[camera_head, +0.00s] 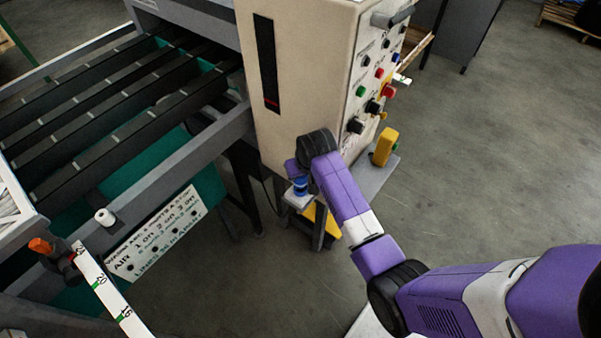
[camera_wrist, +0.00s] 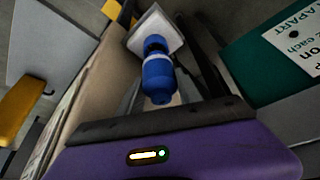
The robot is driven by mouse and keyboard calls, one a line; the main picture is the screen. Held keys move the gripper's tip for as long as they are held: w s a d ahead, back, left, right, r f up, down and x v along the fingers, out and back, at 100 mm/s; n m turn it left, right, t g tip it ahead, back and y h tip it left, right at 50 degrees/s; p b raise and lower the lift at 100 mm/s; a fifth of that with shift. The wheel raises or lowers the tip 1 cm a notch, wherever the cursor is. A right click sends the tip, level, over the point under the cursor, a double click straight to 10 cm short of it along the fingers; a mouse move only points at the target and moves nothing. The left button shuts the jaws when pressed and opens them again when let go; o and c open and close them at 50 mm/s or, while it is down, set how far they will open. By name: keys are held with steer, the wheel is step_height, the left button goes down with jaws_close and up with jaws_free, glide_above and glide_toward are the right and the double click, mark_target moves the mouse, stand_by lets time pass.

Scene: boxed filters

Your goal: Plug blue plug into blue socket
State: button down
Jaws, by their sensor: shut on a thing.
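The blue plug (camera_wrist: 158,82) is a bright blue cylinder in the middle of the wrist view. It also shows as a small blue shape (camera_head: 300,187) under my gripper in the head view. My gripper (camera_head: 298,171) is shut on the plug; its fingertips are mostly hidden. Past the plug, a darker blue round part (camera_wrist: 154,44), which looks like the blue socket, sits on a pale square plate (camera_wrist: 169,27). Plug and socket line up closely. I cannot tell whether the plug is inside the socket or just touching it.
A beige machine cabinet (camera_head: 305,75) with knobs and buttons stands right behind my gripper. A slatted conveyor (camera_head: 105,110) fills the left. The floor (camera_head: 500,150) at the right is clear.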

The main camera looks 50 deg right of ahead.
mark_target(300, 180)
steer(key=shift+f+b, duration=1.05)
steer(key=shift+f, duration=0.8)
steer(key=c, duration=0.7)
jaws_free()
steer(key=v, duration=0.7)
steer(key=shift+s+a+r, duration=0.1)
steer(key=shift+s+r, duration=0.1)
steer(key=shift+r, duration=0.1)
